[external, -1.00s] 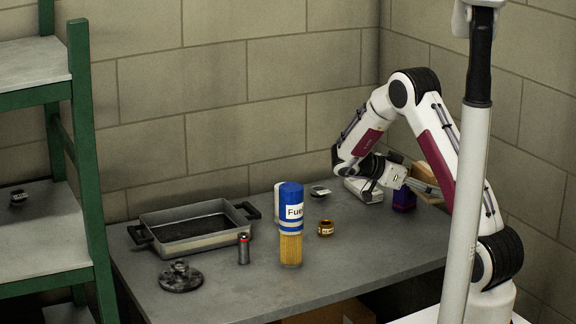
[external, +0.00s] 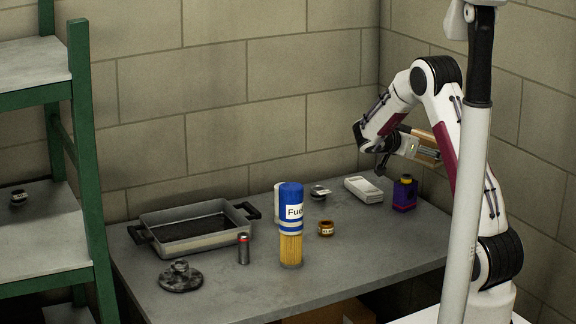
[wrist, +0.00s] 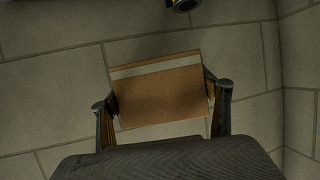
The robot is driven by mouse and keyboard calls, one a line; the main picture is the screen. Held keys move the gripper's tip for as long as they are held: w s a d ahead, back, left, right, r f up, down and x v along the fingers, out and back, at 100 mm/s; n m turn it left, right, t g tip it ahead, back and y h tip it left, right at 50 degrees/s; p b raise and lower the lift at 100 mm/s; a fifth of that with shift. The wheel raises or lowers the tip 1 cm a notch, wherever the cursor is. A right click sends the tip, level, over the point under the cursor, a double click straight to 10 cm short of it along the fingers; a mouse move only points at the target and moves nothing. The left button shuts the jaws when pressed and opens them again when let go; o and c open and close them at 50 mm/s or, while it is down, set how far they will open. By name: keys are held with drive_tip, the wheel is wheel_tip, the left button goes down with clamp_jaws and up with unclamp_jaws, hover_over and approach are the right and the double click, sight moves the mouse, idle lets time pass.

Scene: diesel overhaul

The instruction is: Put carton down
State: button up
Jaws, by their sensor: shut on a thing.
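The carton (external: 427,143) is a brown cardboard box with a pale tape strip. My gripper (external: 424,150) is shut on it and holds it in the air above the right back of the table, close to the wall. In the wrist view, the carton (wrist: 158,92) sits between the two fingers of my gripper (wrist: 163,108), one on each side, with block wall behind it. Part of the carton is hidden by my gripper in the external view.
Below the carton stand a purple bottle (external: 404,193) and a white box-shaped device (external: 363,189). A blue-topped fuel filter (external: 291,225), brass ring (external: 326,229), metal tray (external: 190,240), small cylinder (external: 243,249) and dark flanged part (external: 180,277) occupy the table (external: 350,265). Its front right is clear.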

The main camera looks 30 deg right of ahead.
drive_tip(key=w+a+r+n+t+y, duration=0.2)
drive_tip(key=w+r+n+t+y, duration=0.1)
drive_tip(key=w+n+t, duration=0.3)
drive_tip(key=n+t+y, duration=0.4)
drive_tip(key=n+y, duration=0.5)
drive_tip(key=y, duration=0.1)
hover_over(367, 218)
wheel_tip(367, 218, down, 8)
drive_tip(key=shift+s+a+f, duration=0.15)
drive_tip(key=shift+f, duration=0.05)
idle(0.3)
drive_tip(key=shift+f, duration=2.95)
drive_tip(key=shift+f, duration=2.05)
drive_tip(key=shift+f, duration=0.15)
